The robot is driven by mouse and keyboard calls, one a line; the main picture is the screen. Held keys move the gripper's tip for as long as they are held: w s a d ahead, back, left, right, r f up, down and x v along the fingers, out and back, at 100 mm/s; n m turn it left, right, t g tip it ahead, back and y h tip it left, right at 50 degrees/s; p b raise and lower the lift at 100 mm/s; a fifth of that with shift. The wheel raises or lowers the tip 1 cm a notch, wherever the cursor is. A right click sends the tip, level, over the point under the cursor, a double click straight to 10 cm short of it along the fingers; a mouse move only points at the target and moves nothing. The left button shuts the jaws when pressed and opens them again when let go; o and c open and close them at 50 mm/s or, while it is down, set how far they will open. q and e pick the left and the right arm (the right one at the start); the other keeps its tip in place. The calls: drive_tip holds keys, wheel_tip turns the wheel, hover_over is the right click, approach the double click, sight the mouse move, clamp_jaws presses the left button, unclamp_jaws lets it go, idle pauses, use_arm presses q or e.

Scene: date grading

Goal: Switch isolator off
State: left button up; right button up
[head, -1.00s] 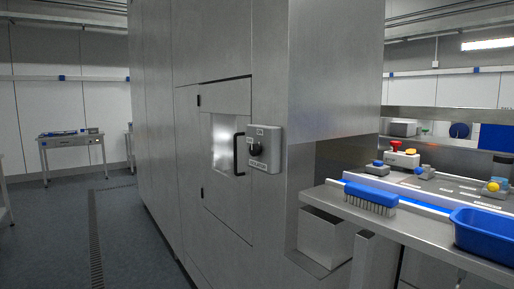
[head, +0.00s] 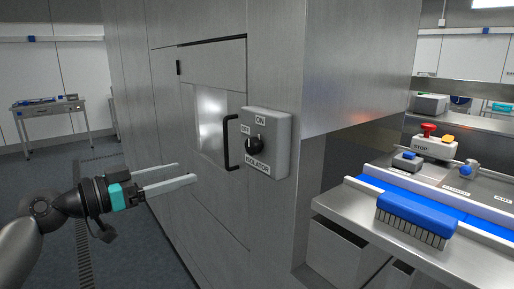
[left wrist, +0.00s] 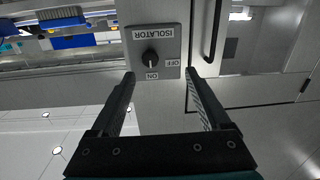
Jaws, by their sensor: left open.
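The isolator (head: 267,157) is a grey box with a black rotary knob (head: 254,145), ON and OFF labels above it and ISOLATOR below. It is mounted on the steel cabinet beside a door handle. The left wrist view shows it upside down (left wrist: 170,44); its knob (left wrist: 150,57) seems to point toward ON. My left gripper (head: 187,171) is open and empty, left of the box and slightly lower, apart from it. In the left wrist view its fingers (left wrist: 160,74) frame the lower part of the box. My right gripper is not in view.
A black door handle (head: 229,143) stands out just left of the isolator. At right, a steel bench (head: 340,208) holds a blue brush (head: 416,217) and a red STOP button (head: 429,129). A small table (head: 60,125) stands far left. The floor at left is clear.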

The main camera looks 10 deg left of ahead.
use_arm(q)
wheel_tip(320, 180, up, 2)
drive_tip(key=d+r+m+h, duration=0.1)
drive_tip(key=d, duration=0.1)
drive_tip(key=p, duration=0.5)
approach(249, 148)
drive_tip(key=x, duration=0.7)
drive_tip(key=shift+r, duration=0.15)
drive_tip(key=shift+w+d, duration=0.45)
drive_tip(key=shift+w, duration=0.15)
clamp_jaws()
